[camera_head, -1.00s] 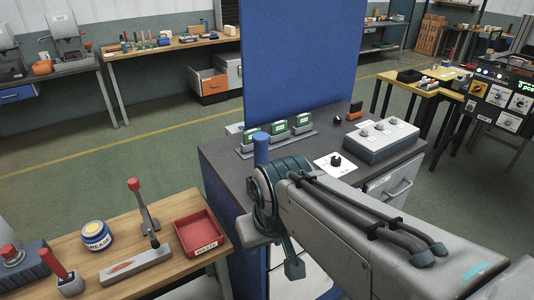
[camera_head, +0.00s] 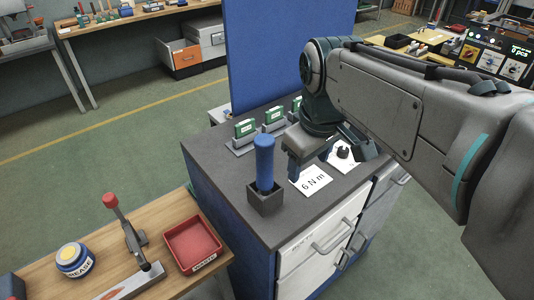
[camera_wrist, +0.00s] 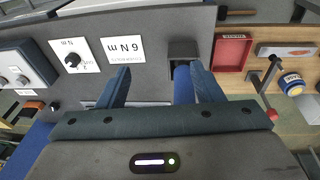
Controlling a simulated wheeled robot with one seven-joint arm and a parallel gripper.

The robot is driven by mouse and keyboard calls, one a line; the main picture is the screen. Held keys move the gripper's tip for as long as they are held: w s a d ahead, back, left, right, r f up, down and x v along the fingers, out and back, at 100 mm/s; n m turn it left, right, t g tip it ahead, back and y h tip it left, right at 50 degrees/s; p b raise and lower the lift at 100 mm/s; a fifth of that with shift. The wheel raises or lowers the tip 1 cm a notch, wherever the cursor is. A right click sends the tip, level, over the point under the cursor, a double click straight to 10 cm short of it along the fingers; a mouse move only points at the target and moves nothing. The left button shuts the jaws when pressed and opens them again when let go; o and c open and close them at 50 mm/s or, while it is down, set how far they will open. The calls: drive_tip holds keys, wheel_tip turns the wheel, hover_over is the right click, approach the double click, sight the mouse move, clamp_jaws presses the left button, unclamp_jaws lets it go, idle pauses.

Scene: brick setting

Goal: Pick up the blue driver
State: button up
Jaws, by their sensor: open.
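The blue driver (camera_head: 264,162) stands upright in a dark square holder (camera_head: 265,198) at the near edge of the grey cabinet top. My gripper (camera_head: 328,160) is open and empty, to the right of the driver in the head view and apart from it. In the wrist view, my gripper (camera_wrist: 162,80) spreads its two fingers, and the blue driver (camera_wrist: 183,86) shows just inside the right finger, partly covered by the gripper body. The holder (camera_wrist: 183,50) is beyond it.
A "6 N m" card (camera_head: 312,180) and a card with a black knob (camera_head: 343,153) lie right of the holder. Green-topped units (camera_head: 273,115) line the back, before a blue panel (camera_head: 290,50). A red tray (camera_head: 193,246) sits on the wooden bench at left.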

sight(264, 153)
drive_tip(key=w+a+r+n, duration=0.2)
drive_tip(key=r+n, duration=0.1)
drive_tip(key=w+a+r+n+g, duration=0.1)
drive_tip(key=w+a+r+n, duration=0.1)
drive_tip(key=a+r+n, duration=0.1)
drive_tip(key=w+a+r+n+g, duration=0.1)
drive_tip(key=w+a+r+n, duration=0.2)
drive_tip(key=n, duration=0.1)
drive_tip(key=shift+a+r, duration=0.15)
drive_tip(key=shift+r, duration=0.05)
drive_tip(key=shift+a+f+n, duration=0.1)
drive_tip(key=shift+n, duration=0.3)
wheel_tip(264, 153, down, 8)
drive_tip(key=shift+r, duration=0.15)
drive_tip(key=shift+d+f+p, duration=0.15)
drive_tip(key=shift+f+p, duration=0.3)
drive_tip(key=shift+f, duration=0.95)
drive_tip(key=shift+d+f+p, duration=0.1)
drive_tip(key=shift+f+p, duration=0.3)
drive_tip(key=shift+f, duration=1)
drive_tip(key=c, duration=1.3)
